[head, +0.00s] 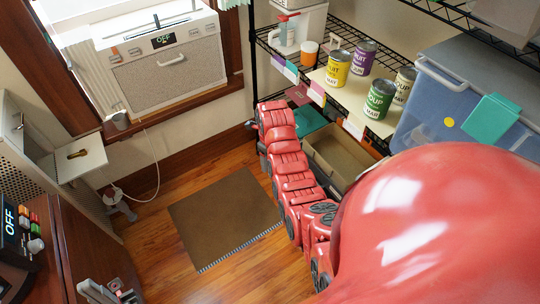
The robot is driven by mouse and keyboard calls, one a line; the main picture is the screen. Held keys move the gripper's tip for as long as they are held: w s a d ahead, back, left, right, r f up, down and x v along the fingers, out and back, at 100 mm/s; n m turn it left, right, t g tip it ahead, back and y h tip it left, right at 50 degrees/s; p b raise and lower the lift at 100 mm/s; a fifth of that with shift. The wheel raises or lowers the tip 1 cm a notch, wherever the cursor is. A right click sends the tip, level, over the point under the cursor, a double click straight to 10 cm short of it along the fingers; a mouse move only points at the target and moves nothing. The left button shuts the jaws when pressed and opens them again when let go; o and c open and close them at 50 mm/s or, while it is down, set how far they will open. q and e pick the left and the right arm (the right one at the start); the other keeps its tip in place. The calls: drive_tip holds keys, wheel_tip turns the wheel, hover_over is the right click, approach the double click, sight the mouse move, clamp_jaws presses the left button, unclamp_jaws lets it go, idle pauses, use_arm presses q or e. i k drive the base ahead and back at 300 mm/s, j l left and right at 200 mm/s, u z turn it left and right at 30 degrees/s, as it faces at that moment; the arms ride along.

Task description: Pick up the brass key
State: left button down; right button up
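A small brass-coloured object, which looks like the brass key (77,154), lies on a small white shelf (84,165) at the left of the head view. The shelf sticks out from a pale cabinet. I cannot make out my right gripper.
A large red rounded shape (430,235) and red segments (290,170) cover the lower right. Wire shelves behind hold several cans (338,68) and a blue bin (440,105). A brown mat (226,220) lies on open floor. A dark desk unit (75,255) stands below the shelf.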

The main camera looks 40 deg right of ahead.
sight(83, 153)
drive_tip(key=i+l+u, duration=0.2)
drive_tip(key=u, duration=0.15)
drive_tip(key=i+l+u, duration=0.6)
drive_tip(key=u, duration=0.15)
drive_tip(key=i+l+u, duration=0.35)
drive_tip(key=l+u, duration=0.35)
drive_tip(key=l, duration=0.2)
drive_tip(key=i+l+u, duration=0.15)
drive_tip(key=l+u, duration=0.25)
drive_tip(key=l, duration=0.1)
